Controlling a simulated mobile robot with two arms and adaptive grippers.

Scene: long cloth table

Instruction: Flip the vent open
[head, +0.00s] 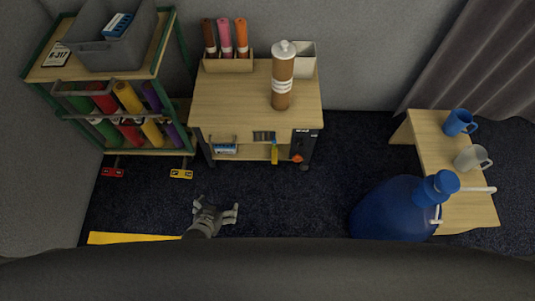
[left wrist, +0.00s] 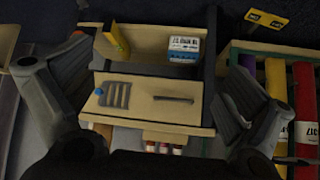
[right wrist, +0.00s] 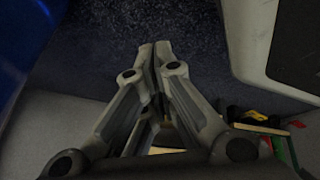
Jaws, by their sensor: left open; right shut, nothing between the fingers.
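A large blue jug (head: 395,208) stands at the lower right in the head view. It has a blue cap (head: 442,185) and white fittings, one like a thin bar (head: 478,190). A slotted grille (left wrist: 118,95) shows on the cart's front in the left wrist view, beside a handle. I cannot tell which part is the vent. My left gripper (head: 217,208) is open and empty, low in front of the cart and apart from it. My right gripper (right wrist: 155,50) is shut and empty in the right wrist view; a blue surface (right wrist: 18,40), probably the jug, lies left of it.
A wooden cart (head: 240,100) holds a brown bottle (head: 283,75) and several coloured tubes. A green-framed rack (head: 125,112) stands left. A bench (head: 435,150) at right bears a blue mug (head: 459,122) and a pale mug (head: 472,158). The dark floor between cart and bench is clear.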

